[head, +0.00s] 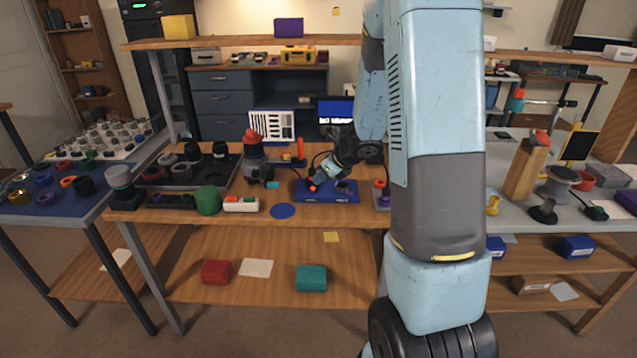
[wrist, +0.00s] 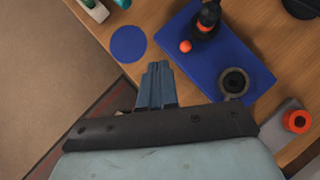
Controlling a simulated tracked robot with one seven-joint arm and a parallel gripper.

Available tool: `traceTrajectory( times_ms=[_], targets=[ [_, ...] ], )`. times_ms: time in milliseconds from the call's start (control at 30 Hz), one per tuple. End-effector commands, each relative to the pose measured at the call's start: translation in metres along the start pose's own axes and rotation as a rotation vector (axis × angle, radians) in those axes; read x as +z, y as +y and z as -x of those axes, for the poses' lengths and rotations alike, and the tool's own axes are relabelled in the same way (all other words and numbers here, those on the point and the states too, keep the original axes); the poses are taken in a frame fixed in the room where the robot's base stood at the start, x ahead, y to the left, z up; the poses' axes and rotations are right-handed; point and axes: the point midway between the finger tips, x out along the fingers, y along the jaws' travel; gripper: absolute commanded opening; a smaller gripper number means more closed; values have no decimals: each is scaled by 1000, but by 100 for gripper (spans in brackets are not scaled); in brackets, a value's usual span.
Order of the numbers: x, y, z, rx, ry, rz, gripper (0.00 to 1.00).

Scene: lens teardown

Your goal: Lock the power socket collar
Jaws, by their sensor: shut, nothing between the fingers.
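A blue base (head: 345,197) lies on the wooden bench, and it also shows in the wrist view (wrist: 205,72). A dark round socket with a ring-shaped collar (wrist: 234,82) sits on its right part. A black upright part with an orange band (wrist: 208,18) and an orange ball (wrist: 185,46) are at its far end. My gripper (wrist: 157,68) is shut and empty, left of the socket in the wrist view and apart from it in the picture. Its height above the bench is unclear. I cannot tell from the ring whether the collar is locked.
A flat blue disc (wrist: 128,43) lies beside the base. An orange ring on a grey block (wrist: 297,121) stands at the right in the wrist view. A green cylinder (head: 208,200) and a white-topped strip (head: 241,204) are to the left on the bench.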

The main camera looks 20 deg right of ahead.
Motion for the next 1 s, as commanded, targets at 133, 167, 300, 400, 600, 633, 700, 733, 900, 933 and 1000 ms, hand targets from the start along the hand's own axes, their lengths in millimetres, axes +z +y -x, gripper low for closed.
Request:
traceTrajectory(
  times_ms=[133,167,300,400,600,633,700,733,900,933,1000],
  targets=[
    [0,2,7,1,1,0,0],
    [0,2,8,2,1,0,0],
    [0,2,9,2,2,0,0],
    [0,2,9,2,2,0,0],
    [3,5,12,6,-1,21,0],
    [5,6,14,9,-3,37,0],
    [12,13,22,19,-11,100,0],
    [16,17,27,25,-16,136,0],
    [42,52,67,70,-43,445,0],
    [45,60,75,79,-47,509,0],
    [52,76,94,96,-53,656,0]
  ],
)
